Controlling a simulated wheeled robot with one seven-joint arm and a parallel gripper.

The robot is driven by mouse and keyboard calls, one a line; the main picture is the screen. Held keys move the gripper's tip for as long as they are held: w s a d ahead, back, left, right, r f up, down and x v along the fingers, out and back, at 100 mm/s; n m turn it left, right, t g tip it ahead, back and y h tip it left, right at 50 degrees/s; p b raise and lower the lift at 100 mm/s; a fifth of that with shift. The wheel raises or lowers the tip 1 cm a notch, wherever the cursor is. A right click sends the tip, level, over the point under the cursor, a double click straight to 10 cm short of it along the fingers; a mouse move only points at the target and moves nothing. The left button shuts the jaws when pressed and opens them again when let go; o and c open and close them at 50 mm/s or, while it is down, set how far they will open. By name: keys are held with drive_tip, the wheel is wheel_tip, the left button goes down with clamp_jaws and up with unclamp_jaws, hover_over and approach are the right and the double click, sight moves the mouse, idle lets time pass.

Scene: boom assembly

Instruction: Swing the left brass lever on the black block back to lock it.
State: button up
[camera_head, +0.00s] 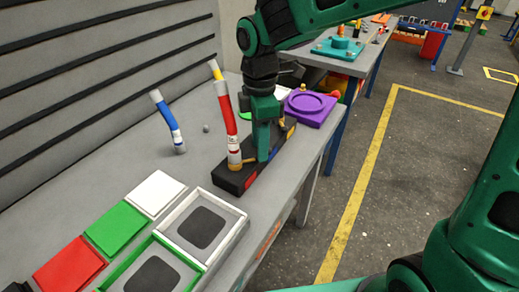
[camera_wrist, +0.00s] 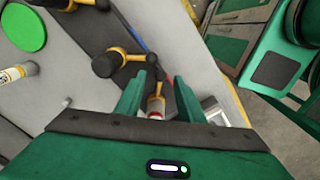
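The black block (camera_head: 232,181) lies on the grey bench in the head view. A tube of red, white and yellow sections (camera_head: 229,122) rises from a brass collar on it. My gripper (camera_head: 263,157) points down over the block, just right of the tube. In the wrist view its two green fingers (camera_wrist: 160,92) are apart, with a red and white piece showing between them. Brass levers (camera_wrist: 128,57) with black round ends show just beyond the fingertips. I cannot tell whether a finger touches a lever. My gripper hides part of the block in the head view.
A blue and white tube (camera_head: 167,122) stands to the left. A purple plate (camera_head: 309,107) lies behind the block. White (camera_head: 157,193), green (camera_head: 116,229) and red (camera_head: 70,265) plates and framed trays (camera_head: 238,214) lie in front. Bare bench lies left of the block.

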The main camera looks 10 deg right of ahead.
drive_tip(key=shift+f, duration=1.4)
